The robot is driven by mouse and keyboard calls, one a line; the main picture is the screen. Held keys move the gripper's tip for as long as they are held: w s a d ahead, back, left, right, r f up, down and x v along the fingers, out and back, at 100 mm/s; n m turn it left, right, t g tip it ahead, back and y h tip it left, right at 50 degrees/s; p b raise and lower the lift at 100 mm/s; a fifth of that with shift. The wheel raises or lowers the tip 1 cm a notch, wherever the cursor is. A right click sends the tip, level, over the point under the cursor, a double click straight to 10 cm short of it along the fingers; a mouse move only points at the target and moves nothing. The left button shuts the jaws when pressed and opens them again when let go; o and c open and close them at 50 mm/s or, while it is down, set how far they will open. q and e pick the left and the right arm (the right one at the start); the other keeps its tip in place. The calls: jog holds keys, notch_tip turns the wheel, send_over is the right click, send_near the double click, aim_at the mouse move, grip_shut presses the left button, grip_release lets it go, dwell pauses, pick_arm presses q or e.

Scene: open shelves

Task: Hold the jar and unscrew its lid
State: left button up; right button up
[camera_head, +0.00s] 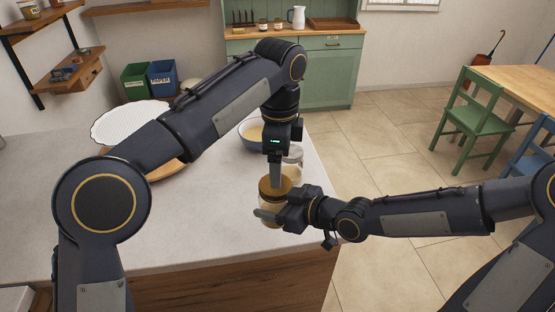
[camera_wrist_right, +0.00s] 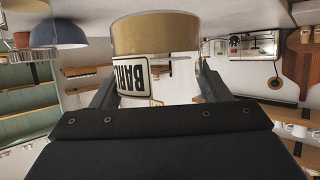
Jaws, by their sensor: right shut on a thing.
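The jar (camera_head: 268,217) is clear glass with a gold-brown lid (camera_head: 272,188) and stands upright near the counter's right front part. My right gripper (camera_head: 268,214) is shut around the jar body from the right, a finger on each side. My left gripper (camera_head: 276,182) points straight down at the lid from above. Its fingers overlap edge-on, so their gap and contact with the lid are hidden.
A glass jar (camera_head: 296,157) stands just behind the held jar, partly hidden by my left gripper. A blue bowl (camera_head: 246,136) is behind it.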

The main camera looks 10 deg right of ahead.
aim_at(275, 203)
pick_arm(q)
jog(key=r+m, duration=0.1)
jog(key=m, duration=0.2)
jog(key=r+m, duration=0.1)
jog(key=m, duration=0.1)
jog(key=shift+s+a+r, duration=0.3)
jog(key=shift+a+r, duration=0.05)
jog(key=shift+a, duration=0.05)
jog(key=shift+f, duration=0.2)
notch_tip(275, 203, down, 7)
jog(key=shift+f, duration=0.15)
jog(key=c, duration=1)
jog(key=n, duration=0.9)
